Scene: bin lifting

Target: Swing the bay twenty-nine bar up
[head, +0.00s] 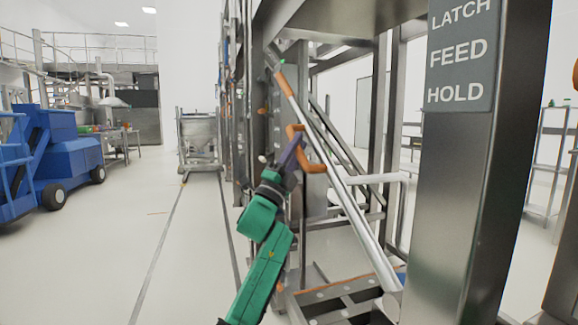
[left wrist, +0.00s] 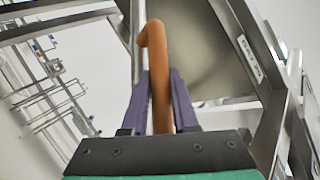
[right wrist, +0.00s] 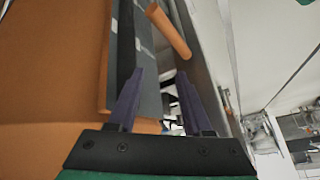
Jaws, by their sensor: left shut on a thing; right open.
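A long silver bar (head: 337,185) slants from upper left to lower right across the steel frame in the head view. An orange handle (head: 312,166) sticks out from its upper part. My left gripper (head: 292,152) is shut on this handle; in the left wrist view the handle (left wrist: 160,60) stands between the purple fingers (left wrist: 160,90), beside the silver bar (left wrist: 139,40). My right gripper (right wrist: 161,80) is open and out of the head view. In its wrist view an orange rod (right wrist: 168,28) lies beyond the fingertips, apart from them.
A dark post with a sign (head: 460,50) reading LATCH, FEED, HOLD stands close on the right. A perforated step (head: 340,295) lies low by the frame. A steel bin (head: 199,135) stands down the aisle; a blue vehicle (head: 65,160) is at left. The floor between is clear.

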